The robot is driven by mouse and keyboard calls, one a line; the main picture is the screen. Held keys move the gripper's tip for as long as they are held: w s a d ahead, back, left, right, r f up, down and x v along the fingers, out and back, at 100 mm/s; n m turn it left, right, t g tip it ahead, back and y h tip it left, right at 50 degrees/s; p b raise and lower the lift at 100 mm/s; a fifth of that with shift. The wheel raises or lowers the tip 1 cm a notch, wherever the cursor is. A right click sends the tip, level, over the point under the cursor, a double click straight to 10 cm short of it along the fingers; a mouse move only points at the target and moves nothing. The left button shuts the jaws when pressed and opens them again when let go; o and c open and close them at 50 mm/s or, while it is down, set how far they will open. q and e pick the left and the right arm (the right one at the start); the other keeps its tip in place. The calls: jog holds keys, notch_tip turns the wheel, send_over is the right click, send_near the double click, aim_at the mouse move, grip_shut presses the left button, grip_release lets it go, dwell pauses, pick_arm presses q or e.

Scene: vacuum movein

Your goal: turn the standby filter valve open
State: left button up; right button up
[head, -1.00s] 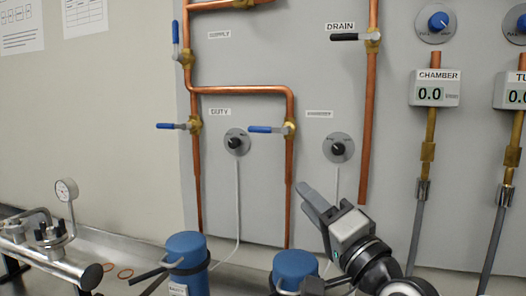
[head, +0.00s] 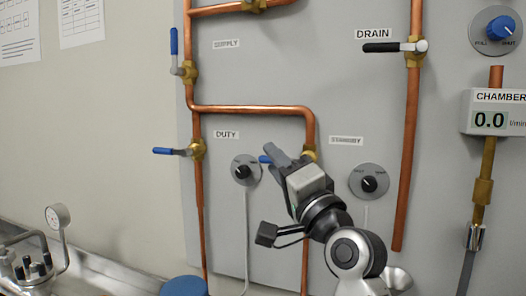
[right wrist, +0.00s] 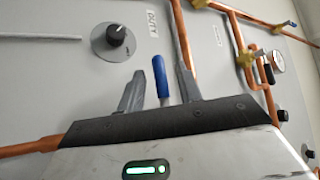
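The standby filter valve has a brass body (head: 309,154) on the right-hand vertical copper pipe, beside the STANDBY label (head: 346,140). Its blue lever (head: 265,159) points left, across the pipe. My right gripper (head: 275,155) is at the lever and hides most of it in the head view. In the right wrist view, the blue lever (right wrist: 163,80) stands between the two parted fingers of my right gripper (right wrist: 160,70), with gaps visible on both sides. My left gripper is not in view.
The duty valve's blue lever (head: 172,151) also points left. The supply valve's blue lever (head: 174,42) points up. The black DRAIN lever (head: 382,47) points left. Round dials (head: 246,171) (head: 369,182) sit on the panel on either side of my right gripper.

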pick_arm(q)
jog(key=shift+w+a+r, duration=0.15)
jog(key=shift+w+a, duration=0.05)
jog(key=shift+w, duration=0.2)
pick_arm(e)
jog(key=shift+x, duration=0.8)
